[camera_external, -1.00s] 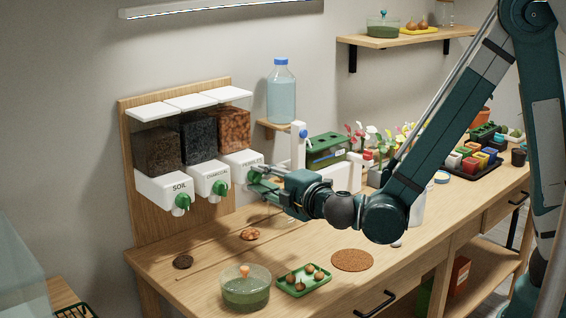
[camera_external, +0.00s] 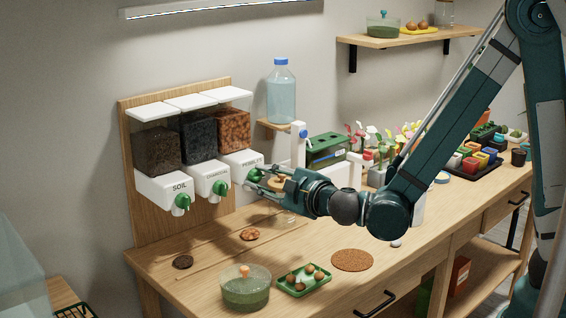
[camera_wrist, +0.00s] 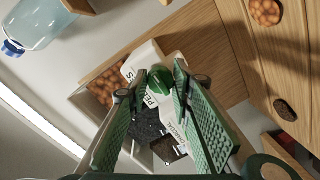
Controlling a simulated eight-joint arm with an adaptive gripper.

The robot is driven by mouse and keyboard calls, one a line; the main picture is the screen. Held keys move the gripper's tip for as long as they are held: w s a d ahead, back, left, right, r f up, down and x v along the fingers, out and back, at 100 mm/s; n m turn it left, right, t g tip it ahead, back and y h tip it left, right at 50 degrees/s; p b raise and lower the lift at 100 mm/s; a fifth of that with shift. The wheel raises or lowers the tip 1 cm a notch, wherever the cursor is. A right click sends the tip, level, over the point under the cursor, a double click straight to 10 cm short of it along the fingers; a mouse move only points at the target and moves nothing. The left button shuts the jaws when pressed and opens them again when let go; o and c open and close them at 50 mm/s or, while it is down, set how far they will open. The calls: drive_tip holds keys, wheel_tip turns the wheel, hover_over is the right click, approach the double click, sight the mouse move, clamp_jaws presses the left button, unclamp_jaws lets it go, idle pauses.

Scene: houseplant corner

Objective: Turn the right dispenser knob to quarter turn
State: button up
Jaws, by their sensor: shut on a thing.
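The right dispenser (camera_external: 238,163), labelled PEBBLES, holds orange-brown pebbles above a white spout housing. Its green knob (camera_wrist: 160,79) shows in the wrist view between the fingertips. My gripper (camera_external: 254,178) reaches the knob from the right, with its fingers shut on it. In the wrist view my gripper (camera_wrist: 158,80) has one green ribbed finger on each side of the knob. The fingers partly hide the knob in the external view, and its exact angle is hard to read.
The charcoal dispenser (camera_external: 208,181) and soil dispenser (camera_external: 160,189), each with a green knob, hang close on the left. A water bottle (camera_external: 281,95) stands on a small shelf behind. Below are a glass bowl (camera_external: 246,291) and a green tray (camera_external: 292,291) on the bench.

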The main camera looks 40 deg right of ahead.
drive_tip(key=o, duration=0.9)
drive_tip(key=shift+s, duration=0.1)
drive_tip(key=shift+s+r, duration=0.2)
drive_tip(key=shift+s, duration=1.75)
drive_tip(key=shift+s+r, duration=0.15)
drive_tip(key=shift+s, duration=1.85)
drive_tip(key=shift+s+r, duration=0.2)
drive_tip(key=shift+s, duration=1.75)
drive_tip(key=shift+d, duration=0.1)
